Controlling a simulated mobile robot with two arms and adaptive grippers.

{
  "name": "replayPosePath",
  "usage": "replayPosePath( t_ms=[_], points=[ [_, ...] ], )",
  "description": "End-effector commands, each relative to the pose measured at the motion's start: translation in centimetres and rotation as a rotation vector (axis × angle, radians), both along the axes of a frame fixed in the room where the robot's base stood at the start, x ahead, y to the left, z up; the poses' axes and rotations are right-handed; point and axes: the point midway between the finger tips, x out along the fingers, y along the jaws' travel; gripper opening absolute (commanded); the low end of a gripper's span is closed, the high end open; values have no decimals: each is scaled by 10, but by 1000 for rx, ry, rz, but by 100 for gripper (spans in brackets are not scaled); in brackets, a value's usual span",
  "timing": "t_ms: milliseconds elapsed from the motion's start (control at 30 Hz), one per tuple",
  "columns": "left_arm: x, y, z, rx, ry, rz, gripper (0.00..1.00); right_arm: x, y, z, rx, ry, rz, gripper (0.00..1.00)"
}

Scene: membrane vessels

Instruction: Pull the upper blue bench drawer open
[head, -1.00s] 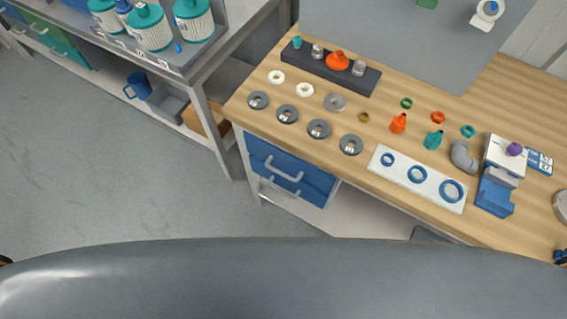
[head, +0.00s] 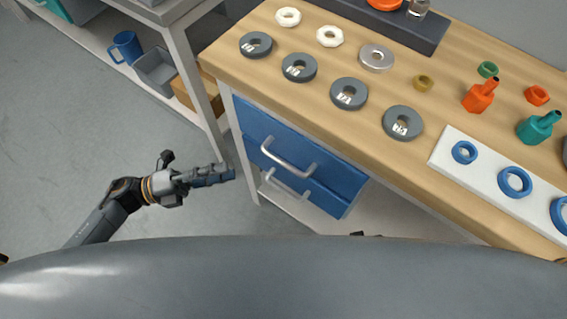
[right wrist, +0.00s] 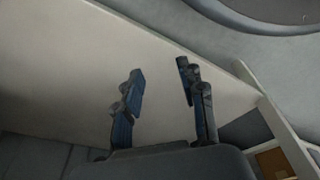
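The upper blue drawer (head: 330,171) sits under the wooden bench top, its front looking flush with the cabinet. Its pale bar handle (head: 287,160) runs across the front. My left gripper (head: 232,174) is left of the drawers in the head view, pointing right towards them, apart from the handle and empty. It shows side-on, so I cannot tell its finger gap. My right gripper (right wrist: 161,72) is open and empty in the right wrist view, with a pale surface behind its fingers.
A lower drawer handle (head: 286,187) lies just below the upper one. A side bench leg (head: 195,85) stands left of the drawers. Grey floor (head: 70,150) is free at left.

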Motion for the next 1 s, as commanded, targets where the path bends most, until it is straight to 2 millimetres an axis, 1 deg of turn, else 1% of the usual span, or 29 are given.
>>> replayPosePath(
  t_ms=[33, 100, 167, 267, 600, 700, 833, 1000],
  points=[
    [-5, -2, -2, 5, -24, -28, 36, 1, 0, -3, 0, 0, 0, 40],
    [-9, -6, 2, 5, -40, -48, 36, 1, 0, -2, 0, 0, 0, 40],
    [-9, -10, 5, 4, -43, -51, 36, 0, 0, -2, 0, 1, 0, 40],
    [-6, -23, 8, 3, -42, -50, 36, -2, 0, -4, -1, 3, 0, 40],
    [5, -94, 18, 1, -39, -46, 36, -17, -2, -23, -2, 17, 3, 40],
    [7, -111, 20, 1, -40, -46, 36, -20, -3, -27, -2, 19, 4, 40],
    [10, -127, 21, 2, -37, -45, 36, -23, -3, -31, -2, 20, 5, 40],
    [12, -137, 22, 4, -38, -44, 36, -26, -4, -34, -3, 23, 5, 40]
  ],
)
